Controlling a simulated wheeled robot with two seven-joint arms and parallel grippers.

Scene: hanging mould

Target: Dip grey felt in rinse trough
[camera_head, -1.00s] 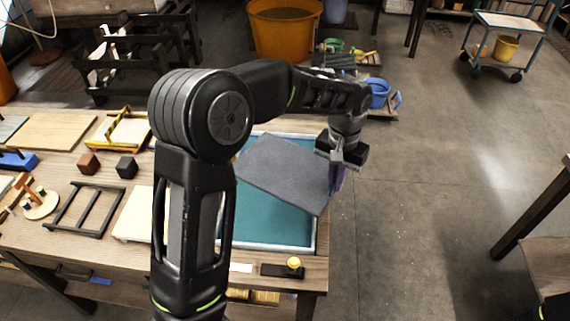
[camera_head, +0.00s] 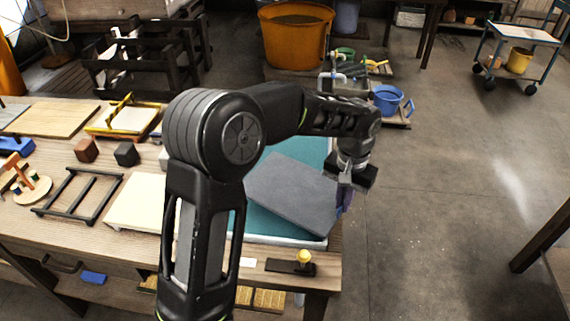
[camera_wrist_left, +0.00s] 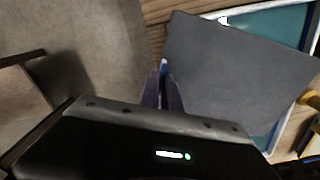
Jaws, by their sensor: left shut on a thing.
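The grey felt (camera_head: 290,194) is a flat dark-grey sheet, tilted over a pale-rimmed teal tray (camera_head: 314,152) at the table's right end. My left gripper (camera_head: 350,180) is shut on the felt's right edge, past the tray's right side. In the left wrist view the felt (camera_wrist_left: 235,75) spreads right from the fingertips (camera_wrist_left: 163,85), covering much of the tray (camera_wrist_left: 290,22). I cannot tell whether the felt touches the tray. A grey trough-like basin with a tap (camera_head: 343,84) stands on the floor platform behind. My right gripper is not in view.
The wooden table (camera_head: 120,215) holds a dark frame (camera_head: 78,194), small blocks (camera_head: 126,154) and a yellow-knobbed stamp (camera_head: 290,265). A blue bucket (camera_head: 388,101) and an orange tub (camera_head: 297,40) stand behind. The floor (camera_head: 440,200) to the right is clear.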

